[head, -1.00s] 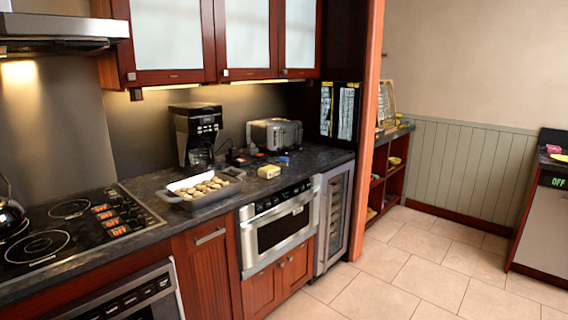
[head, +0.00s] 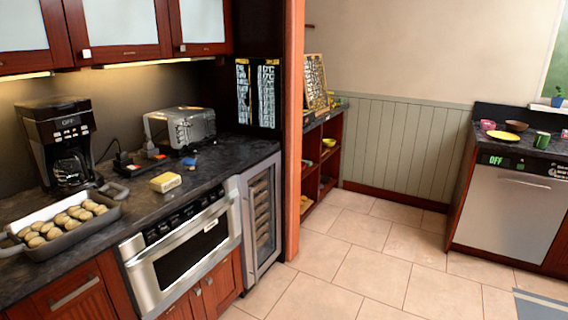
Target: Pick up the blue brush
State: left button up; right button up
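A small blue item (head: 189,162) lies on the dark countertop (head: 215,165), in front of the toaster and to the right of a yellow block. It may be the blue brush, but it is too small to tell its shape. Neither of my grippers is in view.
On the counter are a baking tray (head: 70,243) of round items, a coffee maker (head: 60,140), a toaster (head: 180,127) and a yellow block (head: 166,182). The microwave drawer (head: 185,253) below looks shut. A dishwasher (head: 508,212) stands at right. The tiled floor (head: 375,255) between is clear.

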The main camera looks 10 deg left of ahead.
aim_at(189, 162)
jog(key=i+l, duration=0.1)
jog(key=i, duration=0.85)
jog(key=i+l, duration=0.15)
jog(key=i, duration=0.8)
